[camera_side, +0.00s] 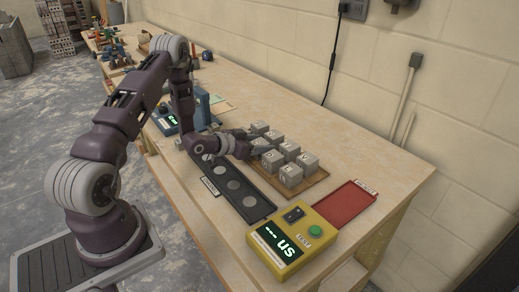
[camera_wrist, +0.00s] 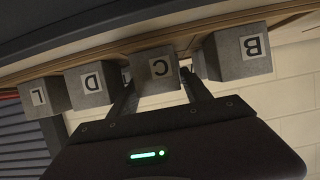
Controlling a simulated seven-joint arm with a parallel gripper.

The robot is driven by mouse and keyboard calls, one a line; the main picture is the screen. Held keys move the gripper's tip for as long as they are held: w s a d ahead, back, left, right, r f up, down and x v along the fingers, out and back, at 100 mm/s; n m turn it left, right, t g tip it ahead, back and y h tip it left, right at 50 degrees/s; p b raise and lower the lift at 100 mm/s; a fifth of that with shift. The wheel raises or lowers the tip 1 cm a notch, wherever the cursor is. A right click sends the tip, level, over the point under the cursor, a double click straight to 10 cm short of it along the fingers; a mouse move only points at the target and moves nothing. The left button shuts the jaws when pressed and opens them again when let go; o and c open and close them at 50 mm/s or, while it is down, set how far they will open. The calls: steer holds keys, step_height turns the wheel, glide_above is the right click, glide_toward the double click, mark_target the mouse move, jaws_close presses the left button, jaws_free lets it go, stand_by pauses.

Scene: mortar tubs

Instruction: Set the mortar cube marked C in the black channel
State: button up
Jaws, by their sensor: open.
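In the side view my gripper (camera_side: 246,145) is low at the left edge of the cube group, and the letters there are too small to read. The black channel (camera_side: 262,209) lies left of the cubes, with several round grey spots along its floor; my arm covers part of it.
The cubes stand close together on a wooden board (camera_side: 314,184). A yellow tester (camera_side: 300,241) with a green button stands at the channel's near end. A red tray (camera_side: 346,204) lies to the right. A blue device (camera_side: 208,108) stands behind the arm. Bare bench lies towards the wall.

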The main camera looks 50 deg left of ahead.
jaws_close()
steer(key=shift+r, duration=0.1)
